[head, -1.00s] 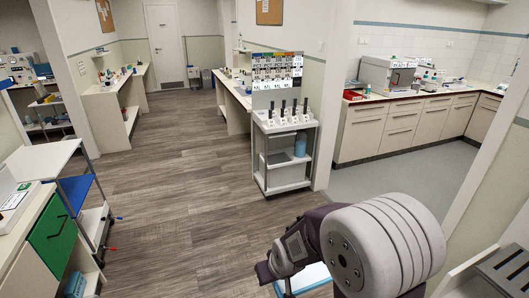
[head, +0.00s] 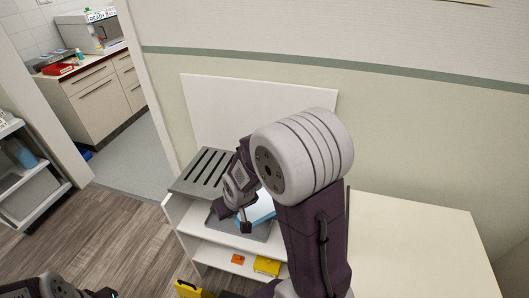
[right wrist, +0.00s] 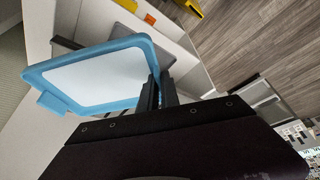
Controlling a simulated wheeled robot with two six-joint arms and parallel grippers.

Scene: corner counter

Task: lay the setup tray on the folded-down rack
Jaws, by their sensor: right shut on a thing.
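The setup tray (right wrist: 95,78) has a blue rim and a white middle; in the right wrist view its edge is between my right gripper's fingers (right wrist: 158,92). In the head view my right gripper (head: 246,224) is shut on the tray, whose blue part (head: 262,212) shows beside it, above the counter; my arm hides the rest. A dark grey slotted panel (head: 205,172), seemingly the folded-down rack, lies flat at the counter's left end, left of the tray. The tray is apart from its slots. My left arm shows at the bottom left; its jaw state is unclear.
A grey flat surface (head: 232,230) lies under the tray. A white board (head: 225,105) stands against the wall behind. The bare counter (head: 410,235) extends right. A yellow box (head: 267,266) and an orange item (head: 238,259) sit on the shelf below. A trolley (head: 30,175) stands left.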

